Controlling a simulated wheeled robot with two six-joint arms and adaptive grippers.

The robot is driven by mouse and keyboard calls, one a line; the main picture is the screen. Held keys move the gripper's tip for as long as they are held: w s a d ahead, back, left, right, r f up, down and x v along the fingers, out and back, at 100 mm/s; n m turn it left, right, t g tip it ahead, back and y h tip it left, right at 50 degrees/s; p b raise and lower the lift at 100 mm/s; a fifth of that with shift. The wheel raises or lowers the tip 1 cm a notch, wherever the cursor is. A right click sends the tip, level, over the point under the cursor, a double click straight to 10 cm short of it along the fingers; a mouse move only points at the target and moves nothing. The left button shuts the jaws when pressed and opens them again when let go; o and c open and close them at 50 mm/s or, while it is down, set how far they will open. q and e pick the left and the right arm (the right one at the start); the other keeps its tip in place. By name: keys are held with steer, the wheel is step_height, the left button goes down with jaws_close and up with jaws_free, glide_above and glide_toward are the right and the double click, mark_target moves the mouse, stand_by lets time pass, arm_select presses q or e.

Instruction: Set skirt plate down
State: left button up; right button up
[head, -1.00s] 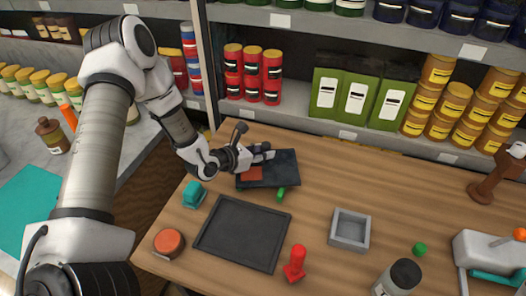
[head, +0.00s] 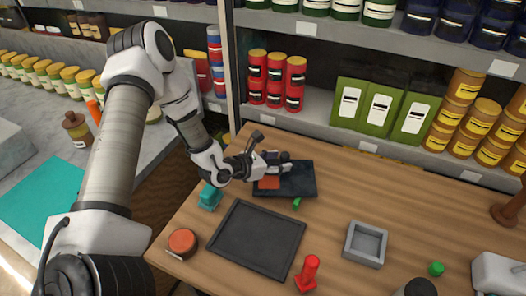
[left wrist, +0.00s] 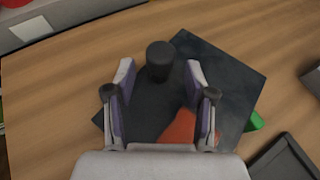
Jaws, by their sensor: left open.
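A dark flat plate (head: 298,182) lies on the wooden table behind the black tray. I cannot tell for certain if it is the skirt plate. In the left wrist view the plate (left wrist: 222,85) carries an upright black knob (left wrist: 160,60) and a flat orange-red piece (left wrist: 178,128), which also shows in the head view (head: 268,183). My left gripper (head: 285,160) is over the plate. In the left wrist view its two fingers (left wrist: 160,70) are open, one on each side of the knob, with visible gaps. My right gripper is not in view.
An empty black tray (head: 232,264) lies in front of the plate. A teal block (head: 209,197), a green piece (head: 296,204), an orange round item (head: 183,242), a red piece (head: 309,272) and a grey square box (head: 366,244) stand around. Shelves close off the back.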

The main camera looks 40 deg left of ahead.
arm_select(q)
steer(key=p+v, duration=0.1)
steer(key=v, duration=0.5)
steer(key=shift+w+r, duration=0.15)
steer(key=p+v, duration=0.3)
steer(key=v, duration=0.1)
steer(key=shift+s, duration=0.3)
